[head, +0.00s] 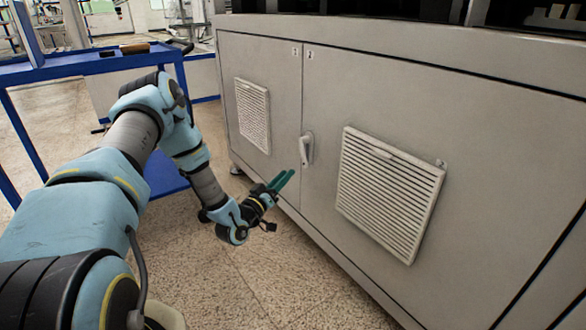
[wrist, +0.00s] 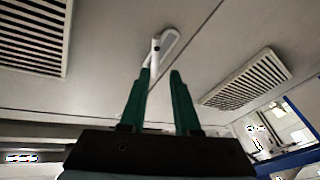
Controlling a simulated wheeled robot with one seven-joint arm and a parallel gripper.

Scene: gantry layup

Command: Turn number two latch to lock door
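The latch (head: 306,149) is a light grey handle on the left edge of the right cabinet door (head: 400,110), which carries a small "2" label (head: 310,54). In the head view it hangs roughly upright. My gripper (head: 284,179) has green fingers and is just below and left of the latch in the head view. Whether a finger touches the latch cannot be told.
The left door (head: 270,65) has a label "1" and a vent (head: 253,115). A larger vent (head: 388,192) is right of the latch. A blue cart (head: 80,66) with items on top stands at the left. The speckled floor (head: 215,285) before the cabinet is clear.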

